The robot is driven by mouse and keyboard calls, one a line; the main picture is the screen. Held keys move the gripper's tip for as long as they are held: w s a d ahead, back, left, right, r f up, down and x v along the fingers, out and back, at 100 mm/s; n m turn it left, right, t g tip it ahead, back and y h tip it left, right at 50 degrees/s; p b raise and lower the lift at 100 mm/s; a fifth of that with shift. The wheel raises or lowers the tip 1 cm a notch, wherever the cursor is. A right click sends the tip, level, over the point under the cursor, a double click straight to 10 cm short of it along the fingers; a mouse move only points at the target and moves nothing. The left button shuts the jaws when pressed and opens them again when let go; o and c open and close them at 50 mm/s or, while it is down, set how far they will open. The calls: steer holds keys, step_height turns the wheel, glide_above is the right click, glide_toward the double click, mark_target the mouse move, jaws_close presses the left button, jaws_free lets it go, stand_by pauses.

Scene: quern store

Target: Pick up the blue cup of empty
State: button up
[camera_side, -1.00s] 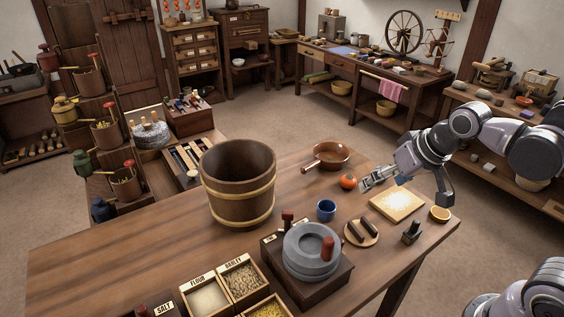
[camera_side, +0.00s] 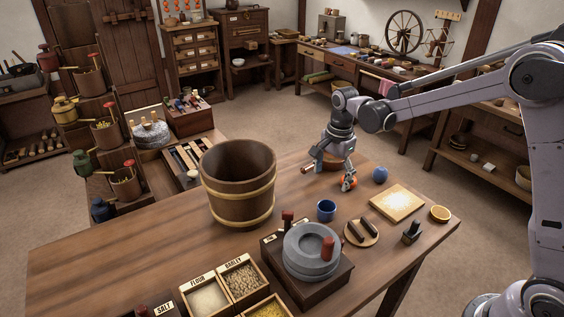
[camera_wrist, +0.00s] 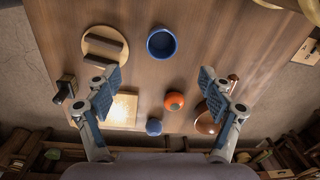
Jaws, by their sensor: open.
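The small blue cup (camera_side: 326,210) stands upright on the wooden table, just right of the big bucket in the side view. In the wrist view the cup (camera_wrist: 161,32) is at the top centre, beyond my fingertips; I cannot clearly tell what its inside holds. My gripper (camera_side: 348,184) points down above the table, close to the orange round fruit (camera_wrist: 174,101), to the right of and behind the cup. In the wrist view my gripper (camera_wrist: 157,78) has its fingers wide apart with nothing gripped. It does not touch the cup.
A blue ball (camera_side: 380,174) lies right of my gripper, and a copper pan (camera_wrist: 207,124) is beside it. A wooden bucket (camera_side: 236,192), a quern (camera_side: 312,250), a round board with two dark rollers (camera_side: 361,238) and a dusted square board (camera_side: 397,202) surround the cup.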

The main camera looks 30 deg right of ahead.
step_height(320, 180, down, 2)
steer(key=w+f+m, duration=0.1)
glide_above(327, 207)
steer(key=s+a, duration=0.1)
steer(key=a, duration=0.1)
steer(key=shift+m+g, duration=0.3)
steer(key=shift+m, duration=0.1)
steer(key=f, duration=0.5)
steer(key=shift+s+a+f, duration=0.2)
steer(key=shift+f, duration=0.1)
steer(key=shift+d+f, duration=0.15)
steer(key=shift+f, duration=1.2)
steer(key=shift+d+f, duration=0.15)
steer(key=shift+f, duration=1.2)
steer(key=c, duration=1.3)
